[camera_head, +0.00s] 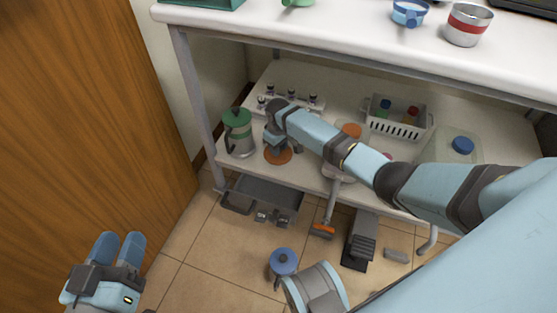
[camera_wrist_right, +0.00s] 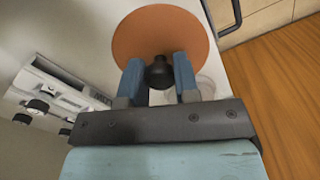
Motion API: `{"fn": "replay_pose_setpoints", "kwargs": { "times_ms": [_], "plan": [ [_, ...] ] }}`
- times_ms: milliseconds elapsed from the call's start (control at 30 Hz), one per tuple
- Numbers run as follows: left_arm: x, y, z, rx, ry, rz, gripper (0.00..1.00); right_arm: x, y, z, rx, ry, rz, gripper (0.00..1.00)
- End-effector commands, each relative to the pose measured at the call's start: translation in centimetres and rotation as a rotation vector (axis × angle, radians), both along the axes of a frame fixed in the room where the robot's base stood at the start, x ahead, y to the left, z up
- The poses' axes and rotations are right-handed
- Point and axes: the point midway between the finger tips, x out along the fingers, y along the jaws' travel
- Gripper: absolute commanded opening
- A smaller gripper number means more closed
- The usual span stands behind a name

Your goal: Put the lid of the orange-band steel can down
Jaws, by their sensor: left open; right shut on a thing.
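The orange lid (camera_head: 278,155) with a black knob is over the left part of the lower shelf (camera_head: 310,178). My right gripper (camera_head: 275,142) is above it. In the right wrist view, the lid (camera_wrist_right: 160,32) is a round orange disc, and my right gripper (camera_wrist_right: 157,75) is shut on its black knob (camera_wrist_right: 158,73). I cannot tell whether the lid touches the shelf. An orange top (camera_head: 351,130) shows behind my right forearm; whether it belongs to the orange-band can is unclear. My left gripper (camera_head: 119,246) is open and empty at the lower left.
A steel can with a green lid (camera_head: 238,135) stands left of the orange lid. A white rack with dark knobs (camera_head: 290,98) is behind it. A white basket with bottles (camera_head: 398,118) stands further right. The upper tabletop (camera_head: 330,25) overhangs the shelf.

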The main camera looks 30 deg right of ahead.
Motion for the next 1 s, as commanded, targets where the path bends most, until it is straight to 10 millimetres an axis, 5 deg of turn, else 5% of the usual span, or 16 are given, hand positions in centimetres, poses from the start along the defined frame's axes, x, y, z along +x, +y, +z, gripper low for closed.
{"fn": "replay_pose_setpoints", "kwargs": {
  "times_ms": [400, 800, 833, 900, 1000],
  "plan": [
    [0.6, 0.3, -2.0, 0.065, -0.013, -0.016, 0.43, 0.0, 0.0, -4.8, 0.000, 0.000, -0.002, 0.06],
    [0.7, 0.3, -1.8, 0.074, -0.024, -0.015, 0.43, 0.0, 0.0, -5.1, 0.000, -0.001, -0.001, 0.06],
    [0.7, 0.3, -1.7, 0.074, -0.024, -0.015, 0.43, 0.0, 0.0, -5.0, 0.000, -0.001, -0.001, 0.36],
    [0.7, 0.3, -1.7, 0.073, -0.025, -0.015, 0.43, 0.0, 0.0, -5.0, 0.000, -0.001, -0.001, 0.52],
    [0.7, 0.3, -1.7, 0.074, -0.025, -0.015, 0.43, 0.0, 0.0, -5.0, 0.000, -0.001, -0.001, 0.55]
  ]
}}
